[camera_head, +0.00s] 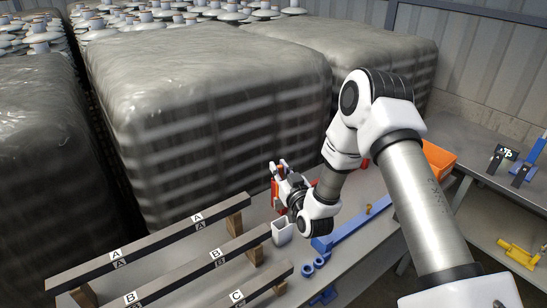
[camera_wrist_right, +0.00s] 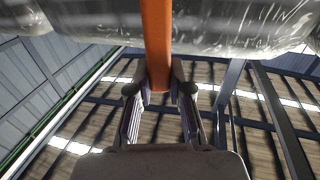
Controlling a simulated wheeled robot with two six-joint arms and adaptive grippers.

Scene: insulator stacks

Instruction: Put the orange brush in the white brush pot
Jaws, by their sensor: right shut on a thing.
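The orange brush (camera_wrist_right: 156,40) shows in the right wrist view as a long orange bar running up from between my fingers. My right gripper (camera_wrist_right: 160,88) is shut on it. In the head view my right gripper (camera_head: 279,168) is above and slightly left of the white brush pot (camera_head: 282,233), with red-orange showing between and below its fingers. The pot stands open-topped on the grey table, beside the end of a wooden rack. The inside of the pot is too small to make out. My left gripper is in neither view.
Wooden racks (camera_head: 165,242) with letter labels fill the table's left part. A blue bar (camera_head: 355,228), blue rings (camera_head: 313,265) and an orange bin (camera_head: 438,158) lie to the right. Wrapped stacks (camera_head: 215,110) stand close behind the table.

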